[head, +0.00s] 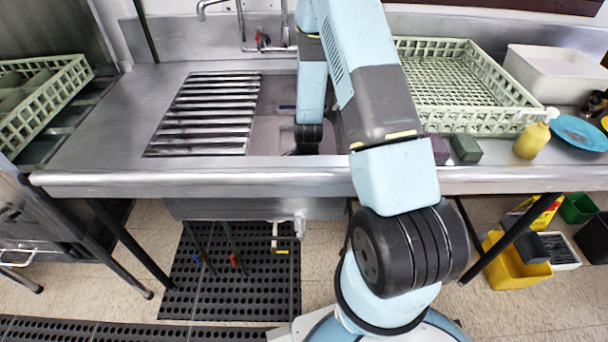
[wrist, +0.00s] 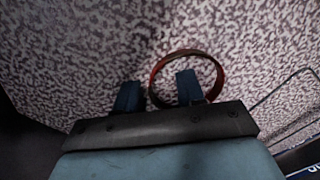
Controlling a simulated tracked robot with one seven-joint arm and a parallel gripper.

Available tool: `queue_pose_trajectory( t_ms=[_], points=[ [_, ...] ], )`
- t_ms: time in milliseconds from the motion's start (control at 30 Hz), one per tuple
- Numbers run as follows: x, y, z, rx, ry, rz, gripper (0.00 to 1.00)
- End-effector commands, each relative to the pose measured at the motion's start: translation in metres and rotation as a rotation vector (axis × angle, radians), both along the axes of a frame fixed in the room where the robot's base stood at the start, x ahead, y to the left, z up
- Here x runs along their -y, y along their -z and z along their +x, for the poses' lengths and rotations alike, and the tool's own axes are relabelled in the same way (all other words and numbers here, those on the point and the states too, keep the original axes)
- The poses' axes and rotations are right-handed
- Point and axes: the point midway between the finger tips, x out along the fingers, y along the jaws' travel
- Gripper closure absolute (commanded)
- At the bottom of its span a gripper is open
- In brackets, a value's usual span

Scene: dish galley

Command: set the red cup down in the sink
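The red cup (wrist: 221,78) shows in the wrist view as a thin red ring, seen from above, against a speckled surface. My gripper (wrist: 158,92) is at the cup with its fingers apart. The right finger is inside the ring and the left finger is outside it. The cup's left wall lies between them, with a gap visible to the right finger. In the head view my arm reaches down into the sink (head: 268,138); the cup and fingertips are hidden there. I cannot tell for certain whether the cup's base touches the sink floor.
A slatted metal rack (head: 205,115) covers the sink's left part. The faucet (head: 263,42) stands behind. A green dish rack (head: 455,85), a white tub (head: 555,72), a yellow bottle (head: 532,140) and a green sponge (head: 466,148) are on the right counter.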

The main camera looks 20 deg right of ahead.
Motion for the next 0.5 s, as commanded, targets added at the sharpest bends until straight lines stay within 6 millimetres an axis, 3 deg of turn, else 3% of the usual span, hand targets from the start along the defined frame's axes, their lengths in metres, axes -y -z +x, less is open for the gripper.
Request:
queue_pose_trajectory(
  t_ms=[167,500],
  points=[
    [0.000,-0.012,0.000,0.000,-0.001,0.000,0.62],
    [0.002,-0.060,-0.003,0.004,0.000,-0.001,0.62]
  ],
)
